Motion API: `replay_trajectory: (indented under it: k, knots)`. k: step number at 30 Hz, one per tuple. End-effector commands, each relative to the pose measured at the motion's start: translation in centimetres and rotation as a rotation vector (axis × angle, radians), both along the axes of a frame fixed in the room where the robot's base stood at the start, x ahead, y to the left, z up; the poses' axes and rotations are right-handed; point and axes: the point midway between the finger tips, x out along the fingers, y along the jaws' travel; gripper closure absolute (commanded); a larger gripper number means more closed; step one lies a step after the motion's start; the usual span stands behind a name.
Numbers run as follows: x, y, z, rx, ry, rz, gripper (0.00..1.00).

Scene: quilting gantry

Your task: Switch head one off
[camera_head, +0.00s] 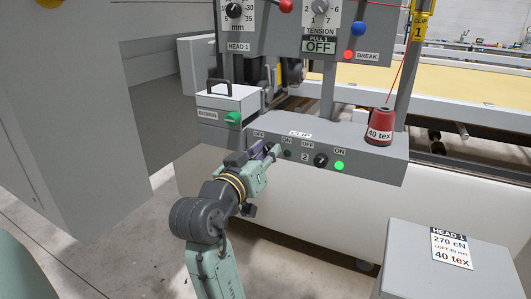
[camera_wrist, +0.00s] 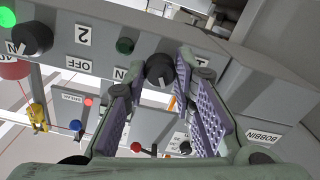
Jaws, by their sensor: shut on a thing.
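My gripper (camera_head: 268,150) reaches the front of the grey switch box (camera_head: 375,160), at its left rotary switch, which is head one's. In the wrist view my gripper (camera_wrist: 161,64) is shut on this round black switch knob (camera_wrist: 159,73), one purple ribbed finger on each side. The knob's far-side label is hidden by a finger; an ON label shows on its other side. The lamp (camera_head: 287,153) beside it is dark green and unlit; it also shows in the wrist view (camera_wrist: 125,46). Switch 2's black knob (camera_head: 321,160) stands to the right, with its green lamp (camera_head: 339,165) lit.
A red thread cone (camera_head: 379,128) marked 40 tex stands on the box, its thread running upward. The bobbin box (camera_head: 232,117) with a green knob is close on the left. A HEAD 1 panel (camera_head: 270,45) hangs above. A grey stand (camera_head: 450,262) is at lower right.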

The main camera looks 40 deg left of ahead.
Motion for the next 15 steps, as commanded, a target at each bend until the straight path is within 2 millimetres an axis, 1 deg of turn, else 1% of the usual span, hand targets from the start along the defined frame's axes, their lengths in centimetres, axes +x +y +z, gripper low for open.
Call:
replay_trajectory:
  k: [1,2,10,15]
  knots:
    - [-0.01,0.00,-0.01,-0.001,0.000,0.000,1.00]
    - [-0.01,0.00,-0.01,-0.001,0.000,0.000,0.74]
    - [0.00,0.01,-0.01,0.000,0.000,0.000,0.56]
    - [0.00,0.01,0.00,0.000,0.000,0.000,0.56]
